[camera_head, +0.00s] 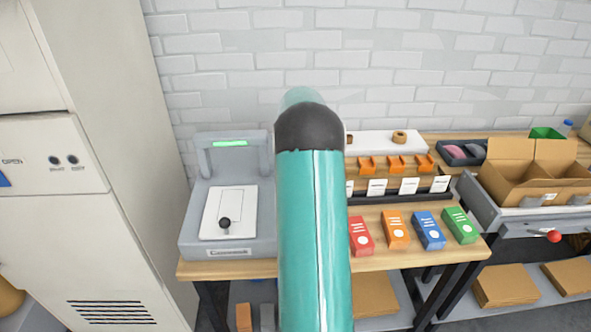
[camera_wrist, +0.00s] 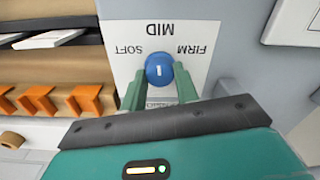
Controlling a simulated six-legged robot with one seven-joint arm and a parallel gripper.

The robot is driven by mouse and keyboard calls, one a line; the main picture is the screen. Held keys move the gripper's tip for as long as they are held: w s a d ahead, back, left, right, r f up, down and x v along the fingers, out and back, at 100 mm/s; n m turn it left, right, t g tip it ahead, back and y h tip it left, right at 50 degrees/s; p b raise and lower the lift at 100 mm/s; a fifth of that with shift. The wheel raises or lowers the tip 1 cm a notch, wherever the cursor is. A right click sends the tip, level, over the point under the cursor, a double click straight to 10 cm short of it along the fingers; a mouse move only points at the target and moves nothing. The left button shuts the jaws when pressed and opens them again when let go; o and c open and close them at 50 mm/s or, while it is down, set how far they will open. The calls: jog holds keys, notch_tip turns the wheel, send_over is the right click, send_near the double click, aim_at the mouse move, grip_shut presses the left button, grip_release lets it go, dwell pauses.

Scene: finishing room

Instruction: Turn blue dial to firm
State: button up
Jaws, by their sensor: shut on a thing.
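The blue dial (camera_wrist: 160,69) sits on a white label plate (camera_wrist: 200,62) in the wrist view. The plate reads SOFT, MID and FIRM, upside down in this view, with FIRM on the right, SOFT on the left and MID above the dial. A short white mark on the dial stands roughly upright, in line with MID. My gripper (camera_wrist: 160,72) is shut on the dial, one green finger on each side. In the head view my teal arm hides the dial and the gripper.
A grey machine (camera_head: 228,250) with a black knob stands left of my arm on a wooden bench. Several coloured boxes (camera_head: 396,229), orange holders (camera_head: 396,163) and an open carton (camera_head: 530,172) are to the right. A tall white cabinet (camera_head: 95,215) stands far left.

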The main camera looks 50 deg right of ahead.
jog(key=m, duration=1.3)
dwell(0.5)
jog(key=o, duration=1)
notch_tip(320, 180, up, 14)
jog(key=shift+f, duration=0.1)
